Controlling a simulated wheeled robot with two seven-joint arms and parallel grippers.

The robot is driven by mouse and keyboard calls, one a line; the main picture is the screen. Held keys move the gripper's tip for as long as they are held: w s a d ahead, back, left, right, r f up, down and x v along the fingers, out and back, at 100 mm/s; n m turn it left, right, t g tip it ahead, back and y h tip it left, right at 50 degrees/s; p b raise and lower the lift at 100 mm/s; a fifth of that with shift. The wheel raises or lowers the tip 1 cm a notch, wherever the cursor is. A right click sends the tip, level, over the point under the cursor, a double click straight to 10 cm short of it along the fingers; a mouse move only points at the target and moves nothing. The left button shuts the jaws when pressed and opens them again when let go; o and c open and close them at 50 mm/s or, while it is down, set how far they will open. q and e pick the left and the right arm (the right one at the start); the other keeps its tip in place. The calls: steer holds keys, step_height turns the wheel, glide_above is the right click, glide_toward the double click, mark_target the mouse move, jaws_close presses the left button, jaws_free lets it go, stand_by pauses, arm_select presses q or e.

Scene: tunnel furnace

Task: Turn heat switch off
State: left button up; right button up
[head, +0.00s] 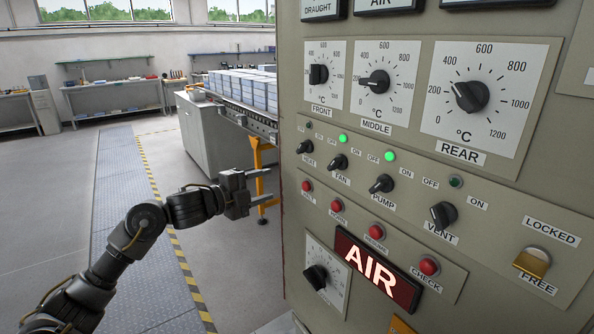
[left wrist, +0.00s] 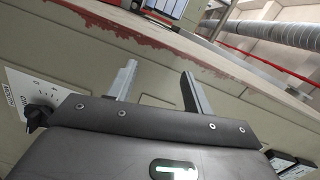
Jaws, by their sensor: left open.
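The heat switch (head: 305,147) is a small black knob at the left end of the switch row on the beige control panel. Its label below is partly legible, and the small lamp (head: 308,125) above it looks unlit. I cannot tell its exact pointer direction. My left gripper (head: 266,187) is open and empty, left of the panel's edge and a little below the heat switch, apart from it. In the left wrist view, the two fingers (left wrist: 158,75) are spread with nothing between them. My right gripper is not in view.
The fan (head: 337,162), pump (head: 381,184) and vent (head: 443,215) switches continue the row, with red buttons (head: 337,206) below. Fan and pump lamps are lit green. Temperature dials (head: 471,96) sit above. A conveyor (head: 246,118) stands behind; floor at left is clear.

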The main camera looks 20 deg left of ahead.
arm_select(q)
steer(key=s+d+r+m+h+b, duration=0.1)
steer(key=s+d+r+m, duration=0.1)
steer(key=s+r+m, duration=0.4)
steer(key=m+h+b, duration=0.1)
steer(key=m, duration=0.3)
glide_toward(298, 149)
steer(key=shift+g, duration=0.3)
steer(key=x, duration=0.2)
steer(key=p+x, duration=0.1)
steer(key=x, duration=0.4)
steer(key=shift+w+d+r+p, duration=0.25)
steer(key=shift+r+p, duration=0.05)
steer(key=shift+p, duration=0.05)
steer(key=shift+x, duration=0.8)
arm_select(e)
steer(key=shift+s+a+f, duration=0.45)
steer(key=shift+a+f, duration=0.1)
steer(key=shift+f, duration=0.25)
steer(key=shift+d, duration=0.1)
arm_select(q)
steer(key=c, duration=1)
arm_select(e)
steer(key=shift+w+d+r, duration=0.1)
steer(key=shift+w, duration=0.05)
